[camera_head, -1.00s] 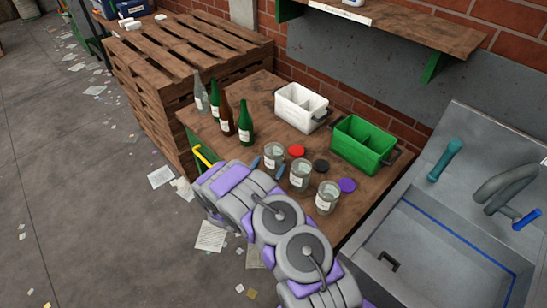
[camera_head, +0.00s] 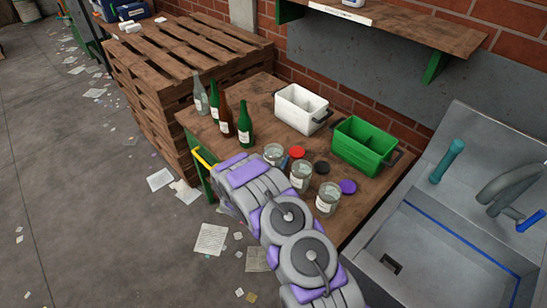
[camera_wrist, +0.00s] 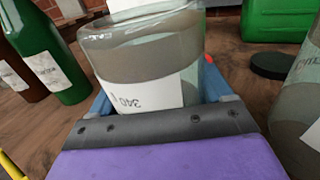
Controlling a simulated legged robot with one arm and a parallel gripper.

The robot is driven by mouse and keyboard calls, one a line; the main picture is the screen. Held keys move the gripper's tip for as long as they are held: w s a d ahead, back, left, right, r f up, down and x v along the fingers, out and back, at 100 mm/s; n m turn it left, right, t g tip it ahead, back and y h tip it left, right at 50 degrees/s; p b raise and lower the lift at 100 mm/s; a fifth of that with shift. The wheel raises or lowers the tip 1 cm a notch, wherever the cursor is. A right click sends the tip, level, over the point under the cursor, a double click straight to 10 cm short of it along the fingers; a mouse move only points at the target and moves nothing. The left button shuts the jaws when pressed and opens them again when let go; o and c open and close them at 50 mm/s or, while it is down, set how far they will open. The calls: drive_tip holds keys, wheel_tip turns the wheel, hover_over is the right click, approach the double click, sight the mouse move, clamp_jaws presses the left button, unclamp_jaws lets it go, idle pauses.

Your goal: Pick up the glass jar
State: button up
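Three glass jars with white labels stand in a row on the wooden table: the left jar (camera_head: 273,153), the middle jar (camera_head: 300,175) and the right jar (camera_head: 328,199). In the wrist view the left jar (camera_wrist: 140,62) stands upright between the blue fingers of my gripper (camera_wrist: 160,88), one on each side. The fingers are spread open. The jar hides their tips, and I cannot tell whether they touch it. The middle jar also shows at the right edge of the wrist view (camera_wrist: 302,105). In the head view my arm covers part of the left jar.
Several bottles (camera_head: 226,115) stand left of the jars. A white bin (camera_head: 301,109) and a green bin (camera_head: 363,146) stand behind. Red (camera_head: 297,152), black (camera_head: 321,168) and purple (camera_head: 348,187) lids lie beside the jars. A sink (camera_head: 430,255) is at the right.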

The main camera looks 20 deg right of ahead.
drive_tip(key=c, duration=0.6)
drive_tip(key=shift+c, duration=0.2)
